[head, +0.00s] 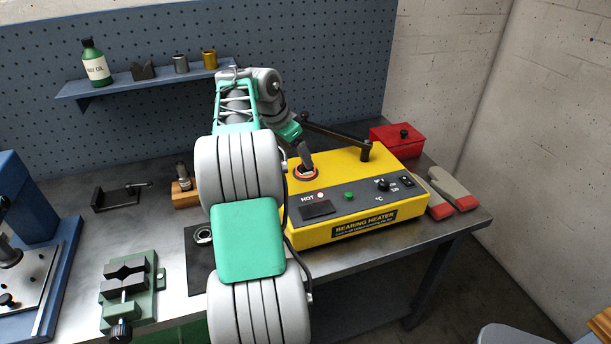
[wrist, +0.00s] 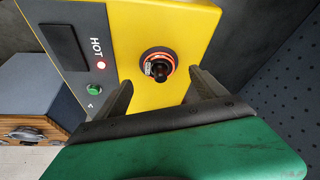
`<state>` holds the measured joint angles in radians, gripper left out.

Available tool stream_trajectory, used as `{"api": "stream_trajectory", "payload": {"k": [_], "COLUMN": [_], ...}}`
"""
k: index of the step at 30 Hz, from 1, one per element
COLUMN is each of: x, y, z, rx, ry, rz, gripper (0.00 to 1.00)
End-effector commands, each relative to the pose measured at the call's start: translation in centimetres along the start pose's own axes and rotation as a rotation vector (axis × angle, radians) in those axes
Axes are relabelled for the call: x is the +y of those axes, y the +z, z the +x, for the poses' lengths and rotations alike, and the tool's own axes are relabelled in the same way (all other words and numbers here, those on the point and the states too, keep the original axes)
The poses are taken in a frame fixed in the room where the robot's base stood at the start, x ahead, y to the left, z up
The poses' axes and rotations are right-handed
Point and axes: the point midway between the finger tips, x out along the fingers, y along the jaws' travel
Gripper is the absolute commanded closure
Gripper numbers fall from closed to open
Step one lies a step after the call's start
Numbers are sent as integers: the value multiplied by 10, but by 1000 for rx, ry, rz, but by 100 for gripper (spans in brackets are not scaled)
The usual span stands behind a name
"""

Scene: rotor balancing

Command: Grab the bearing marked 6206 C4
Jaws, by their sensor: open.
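The yellow bearing heater (head: 350,165) stands on the bench, and its "HOT" lamp is lit red. A dark ring with a glowing orange-red rim (wrist: 158,64) sits around a dark post on the heater top. I cannot tell if this ring is a bearing. My gripper (wrist: 161,80) is open, with its fingers pointing at the heater top near the ring and nothing seen between them. In the head view my gripper (head: 305,156) is just above the ring. A bearing (head: 204,235) lies on a dark mat left of my arm. No 6206 C4 marking is readable.
A red box (head: 398,138) and gloves (head: 450,187) lie to the right. A green vise (head: 130,288), a wooden block (head: 184,196) and a blue press (head: 35,215) stand left. A shelf (head: 140,83) hangs behind.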

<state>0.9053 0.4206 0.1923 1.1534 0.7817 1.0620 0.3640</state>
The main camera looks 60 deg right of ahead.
Motion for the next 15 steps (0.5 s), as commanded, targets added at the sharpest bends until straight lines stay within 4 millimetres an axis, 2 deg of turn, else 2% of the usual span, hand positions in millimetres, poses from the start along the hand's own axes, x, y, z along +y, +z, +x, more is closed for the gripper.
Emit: {"api": "stream_trajectory", "payload": {"k": [9,12,15], "x": [3,2,2], "y": [-3,-3,-3], "z": [51,60,61], "rx": [-2,-1,0], "ry": [1,-2,-3], "rz": [-6,-5,-6], "gripper": [19,19,19]}}
